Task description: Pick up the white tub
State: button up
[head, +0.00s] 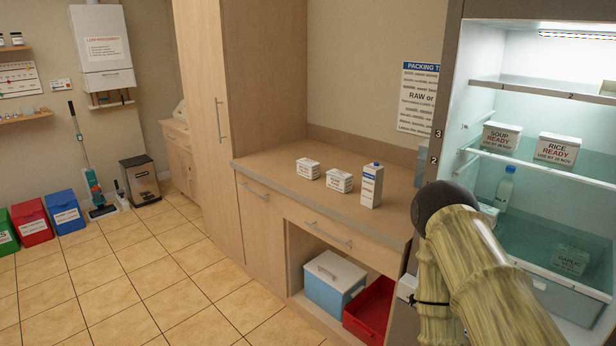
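Several white tubs are in the head view. Two small white tubs with printed labels sit on the counter, a left one (309,169) and a right one (339,181), slightly apart. Two more white tubs stand on the fridge's upper glass shelf, one marked SOUR READY (501,137) and one marked RICE READY (557,150). Part of another pale container (488,212) shows lower in the fridge, mostly behind my arm. My arm rises at the lower right in front of the counter's end and the fridge. My gripper is not in view.
A tall white-and-blue carton (371,186) stands right of the counter tubs. Below the counter (262,162) are a blue box with a white lid (334,279) and a red crate (371,312). The fridge stands open. The tiled floor at left is clear.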

aim_at(310, 169)
jog(key=u, duration=0.3)
jog(key=i, duration=0.95)
